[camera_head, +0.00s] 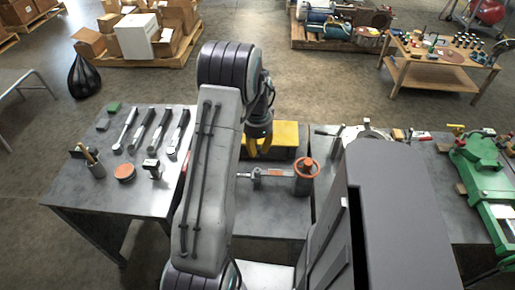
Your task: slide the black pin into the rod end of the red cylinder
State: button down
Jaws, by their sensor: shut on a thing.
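The red cylinder (275,172) lies across the grey bench in the middle, with a grey rod pointing left. Its rod end (256,174) is at the left, just below my gripper in the picture. My gripper (257,153) points down with its yellow fingers, at the front left of a yellow block. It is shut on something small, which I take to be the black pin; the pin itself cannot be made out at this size. I cannot tell how high the fingertips are above the rod end.
A round orange-rimmed piece (306,168) stands at the cylinder's right end. The yellow block (284,138) is behind. The left table (85,192) holds several tools and a cup. A green machine (487,165) stands on the right bench. My arm hides part of the middle.

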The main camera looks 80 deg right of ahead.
aim_at(257, 156)
jog(key=shift+f+b, duration=2.15)
jog(key=shift+f, duration=0.75)
jog(key=shift+f+b, duration=1.55)
jog(key=shift+f, duration=0.25)
jog(key=c, duration=1.2)
grip_release()
jog(key=shift+o, duration=0.2)
notch_tip(257, 156, up, 12)
jog(key=shift+r, duration=0.1)
